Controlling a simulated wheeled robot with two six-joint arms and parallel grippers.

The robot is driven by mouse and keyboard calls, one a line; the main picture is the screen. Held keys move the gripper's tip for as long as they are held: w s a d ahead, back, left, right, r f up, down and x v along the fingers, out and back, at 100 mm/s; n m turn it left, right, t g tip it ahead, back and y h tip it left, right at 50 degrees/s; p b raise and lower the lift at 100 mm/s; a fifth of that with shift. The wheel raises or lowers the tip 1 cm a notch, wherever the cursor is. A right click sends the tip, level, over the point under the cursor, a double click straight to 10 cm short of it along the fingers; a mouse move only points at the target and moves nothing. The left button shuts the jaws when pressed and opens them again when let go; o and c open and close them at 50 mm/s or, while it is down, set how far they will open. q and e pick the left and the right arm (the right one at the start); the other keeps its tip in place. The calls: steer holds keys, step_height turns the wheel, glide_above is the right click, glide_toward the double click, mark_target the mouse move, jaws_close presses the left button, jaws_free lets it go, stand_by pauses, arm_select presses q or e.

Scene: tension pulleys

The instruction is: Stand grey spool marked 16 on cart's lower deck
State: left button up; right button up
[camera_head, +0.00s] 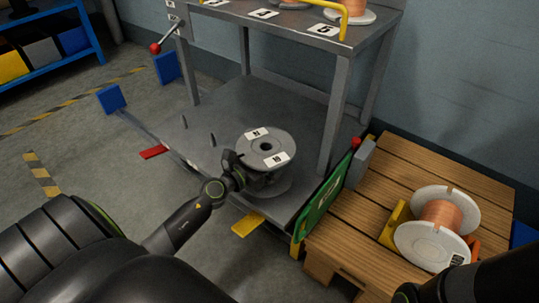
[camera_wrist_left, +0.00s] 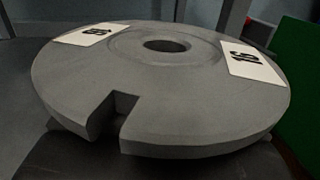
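The grey spool (camera_head: 283,144) stands with its axis upright over the cart's lower deck (camera_head: 215,112). Its lower flange appears to be at deck level; I cannot tell if it touches. White labels lie on its top flange, and one reads 16 in the left wrist view (camera_wrist_left: 190,110), where a notch cuts the near rim. My left gripper (camera_head: 236,170) is at the spool's near left side, below the top flange. Its fingertips are hidden by the flange, so its grip does not show. My right arm enters at bottom right; its gripper does not show.
Thin pegs (camera_head: 212,139) stand on the deck left of the spool. Cart posts (camera_head: 333,125) hold the upper shelf (camera_head: 300,27). A green board (camera_head: 322,207) stands between cart and wooden pallet (camera_head: 375,170), which bears a copper-wound spool (camera_head: 440,215). The deck's left part is mostly clear.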

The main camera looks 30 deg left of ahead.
arm_select(q)
steer(key=shift+r, duration=0.15)
steer(key=b+v, duration=0.2)
steer(key=v, duration=0.3)
steer(key=b+v, duration=0.2)
steer(key=v, duration=0.3)
steer(key=shift+s+a+f, duration=0.1)
steer(key=shift+s+f, duration=0.15)
steer(key=shift+s, duration=0.05)
steer(key=shift+s+a+r+b, duration=0.1)
steer(key=shift+s+r+b, duration=0.1)
steer(key=shift+s, duration=0.15)
steer(key=shift+s+r+b, duration=0.1)
steer(key=shift+s+b, duration=0.1)
steer(key=shift+s, duration=0.15)
